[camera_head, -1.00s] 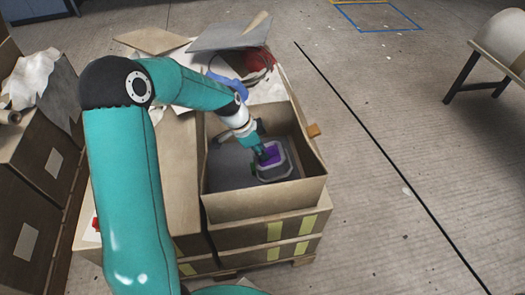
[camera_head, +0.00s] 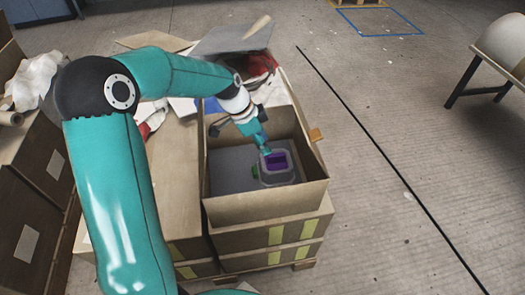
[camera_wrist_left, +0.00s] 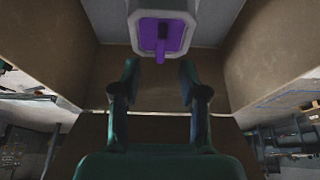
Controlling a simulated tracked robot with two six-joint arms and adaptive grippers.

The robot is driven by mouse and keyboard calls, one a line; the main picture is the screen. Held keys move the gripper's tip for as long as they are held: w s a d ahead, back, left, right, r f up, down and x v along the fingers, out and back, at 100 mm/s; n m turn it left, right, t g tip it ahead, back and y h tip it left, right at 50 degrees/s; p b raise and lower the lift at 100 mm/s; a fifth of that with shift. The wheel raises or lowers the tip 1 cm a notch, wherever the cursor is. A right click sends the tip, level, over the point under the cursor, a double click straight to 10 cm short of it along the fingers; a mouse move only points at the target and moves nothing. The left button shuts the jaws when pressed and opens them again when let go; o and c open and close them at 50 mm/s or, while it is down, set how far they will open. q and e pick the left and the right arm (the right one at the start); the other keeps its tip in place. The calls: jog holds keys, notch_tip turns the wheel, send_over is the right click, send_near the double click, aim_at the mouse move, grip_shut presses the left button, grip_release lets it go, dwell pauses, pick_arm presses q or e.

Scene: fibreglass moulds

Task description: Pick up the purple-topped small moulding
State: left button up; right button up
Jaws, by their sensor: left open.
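The purple-topped small moulding (camera_head: 277,166) is a grey rounded block with a purple recessed top. It sits on the grey floor inside an open cardboard box (camera_head: 265,205). My left gripper (camera_head: 266,150) reaches into the box from the upper left, just above and behind the moulding in the head view. In the left wrist view the gripper (camera_wrist_left: 158,78) is open and empty, its two fingers apart. My right gripper is not in view.
The box walls stand close around the moulding; the box rests on stacked cartons (camera_head: 270,236). A grey sheet (camera_head: 232,38) and a red-and-white item (camera_head: 260,68) lie behind it. A small green thing (camera_head: 254,171) is beside the moulding. Open floor (camera_head: 400,200) lies to the right.

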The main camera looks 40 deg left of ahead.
pick_arm(q)
jog(key=shift+r, duration=1.75)
